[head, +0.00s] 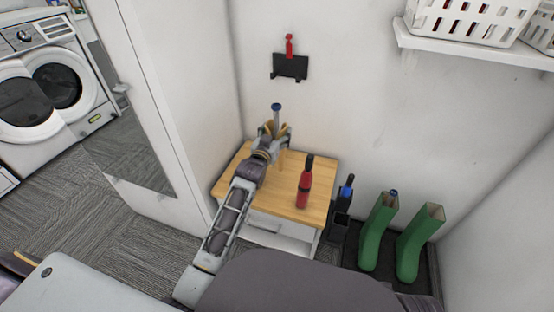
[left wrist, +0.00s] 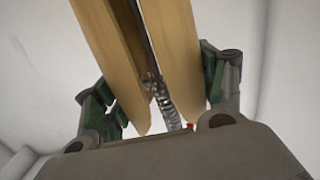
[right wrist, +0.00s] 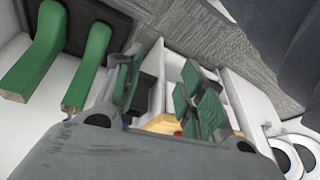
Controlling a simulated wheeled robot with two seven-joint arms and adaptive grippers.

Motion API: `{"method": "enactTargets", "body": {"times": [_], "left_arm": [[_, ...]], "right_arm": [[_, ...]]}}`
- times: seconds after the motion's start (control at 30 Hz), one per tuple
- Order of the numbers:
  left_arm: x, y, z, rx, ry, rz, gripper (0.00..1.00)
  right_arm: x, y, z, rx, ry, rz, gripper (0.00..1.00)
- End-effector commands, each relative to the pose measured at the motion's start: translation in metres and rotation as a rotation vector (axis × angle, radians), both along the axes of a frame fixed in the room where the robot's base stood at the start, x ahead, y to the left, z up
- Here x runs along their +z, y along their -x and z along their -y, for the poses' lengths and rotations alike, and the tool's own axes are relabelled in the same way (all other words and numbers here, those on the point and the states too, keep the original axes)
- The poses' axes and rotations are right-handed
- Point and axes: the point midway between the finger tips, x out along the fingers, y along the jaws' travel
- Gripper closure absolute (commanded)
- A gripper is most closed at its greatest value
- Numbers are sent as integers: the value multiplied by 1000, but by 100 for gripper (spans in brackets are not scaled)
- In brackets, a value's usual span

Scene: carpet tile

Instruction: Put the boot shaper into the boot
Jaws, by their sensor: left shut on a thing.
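My left gripper (head: 273,132) is shut on a wooden boot shaper with a blue knob (head: 277,107), held upright above the small table. In the left wrist view the shaper's two wooden halves (left wrist: 95,45) and a metal spring show between the fingers (left wrist: 160,95). Two green boots stand at the right: the left boot (head: 377,235) has a blue knob (head: 393,193) at its opening, and the right boot (head: 416,245) has an open top with no knob visible. My right gripper (right wrist: 160,90) is open and empty in the right wrist view, where both boots also show.
The wooden-topped table (head: 235,180) bears a red bottle (head: 303,188). A black holder (head: 339,228) with a blue-topped item stands between table and boots. The boots stand on a dark tray (head: 434,270) near the right wall. A shelf (head: 470,48) with white baskets is above.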

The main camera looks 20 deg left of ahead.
Motion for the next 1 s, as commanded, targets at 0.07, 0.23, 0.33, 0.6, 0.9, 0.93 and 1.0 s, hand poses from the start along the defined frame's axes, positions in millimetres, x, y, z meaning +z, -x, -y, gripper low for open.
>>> {"method": "enactTargets", "body": {"times": [0.07,0.23,0.33,0.6,0.9,0.93,1.0], "left_arm": [[-14,0,0,0,1,-1,81],[-35,0,0,0,1,0,81],[-43,0,0,0,1,1,81],[-46,0,0,0,1,2,81],[-53,0,0,0,0,1,81],[-55,0,0,0,0,0,81],[-62,0,0,0,0,0,81]], "right_arm": [[-13,-1,-2,-1,-12,8,60],[-31,-4,-8,-5,-41,36,60],[-37,-5,-11,-7,-54,48,60],[-40,-6,-12,-9,-61,55,60],[-43,-8,-13,-10,-68,63,60],[-45,-8,-14,-11,-71,68,60],[-51,-9,-15,-14,-80,73,60]]}}
